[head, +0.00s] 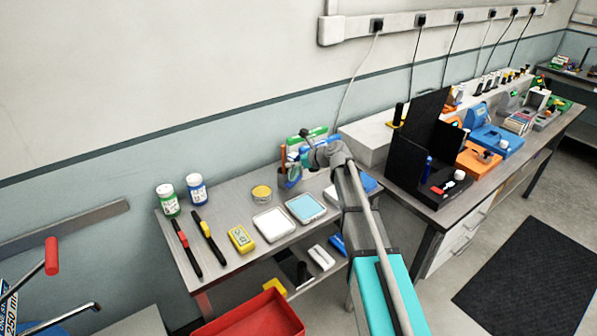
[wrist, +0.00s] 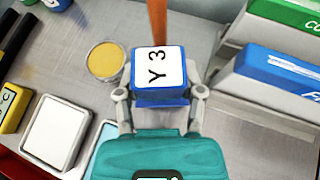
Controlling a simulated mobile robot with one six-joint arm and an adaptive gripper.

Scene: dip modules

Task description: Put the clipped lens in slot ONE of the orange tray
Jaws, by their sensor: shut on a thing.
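My gripper (wrist: 159,97) is shut on a small blue block with a white face marked "Y 3" (wrist: 158,68), held between its two fingers. I cannot tell from these views whether this block is the clipped lens. In the head view my gripper (head: 306,140) is at the back of the near table, above a cup with upright items (head: 290,178). An orange stick (wrist: 158,20) shows just beyond the block in the wrist view. An orange tray-like unit (head: 467,161) sits on the long bench at the right. Its slots and their marks are too small to read.
White (head: 272,226) and light blue (head: 305,207) trays, a yellow round dish (head: 262,192), a yellow meter (head: 241,239), pens and two bottles occupy the near table. Black upright panels (head: 408,160) stand left of the orange unit. A blue unit (head: 497,141) lies beyond it.

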